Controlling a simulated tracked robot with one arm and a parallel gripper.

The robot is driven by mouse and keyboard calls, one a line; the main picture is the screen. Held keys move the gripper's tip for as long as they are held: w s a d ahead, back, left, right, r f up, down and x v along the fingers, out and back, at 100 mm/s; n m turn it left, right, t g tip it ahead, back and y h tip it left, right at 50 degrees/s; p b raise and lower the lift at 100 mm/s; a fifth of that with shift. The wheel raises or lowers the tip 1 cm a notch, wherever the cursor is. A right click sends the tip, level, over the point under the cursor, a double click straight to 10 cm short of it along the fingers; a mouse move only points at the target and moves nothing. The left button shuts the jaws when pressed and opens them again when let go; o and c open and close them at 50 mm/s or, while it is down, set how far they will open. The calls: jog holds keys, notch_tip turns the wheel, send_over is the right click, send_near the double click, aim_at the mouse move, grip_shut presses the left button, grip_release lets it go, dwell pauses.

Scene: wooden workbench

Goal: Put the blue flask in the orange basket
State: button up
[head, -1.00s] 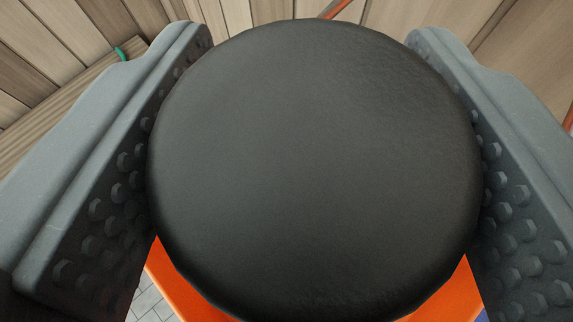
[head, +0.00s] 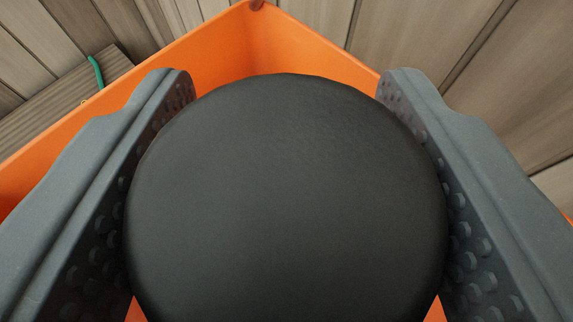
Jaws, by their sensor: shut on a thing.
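My gripper (head: 286,84) is shut on a round thing with a flat black end, taken to be the blue flask (head: 287,200). The black end faces the camera and fills the middle of the view. No blue shows; the rest of its body is hidden behind this end. Both studded fingers press on its sides. The orange basket (head: 310,45) is behind and around the held thing, with a far corner at the top. Orange also shows low between the fingers. I cannot tell how far the flask's hidden end is from the basket floor.
Wooden planks (head: 440,45) lie beyond the basket on the right and at the top left. A thin green thing (head: 96,72) sits by a wooden ledge (head: 60,95) at the left, outside the basket.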

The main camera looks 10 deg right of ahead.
jog(key=shift+f, duration=0.15)
jog(key=o, duration=1.5)
jog(key=shift+s, duration=0.15)
jog(key=b+v, duration=0.2)
jog(key=v, duration=1)
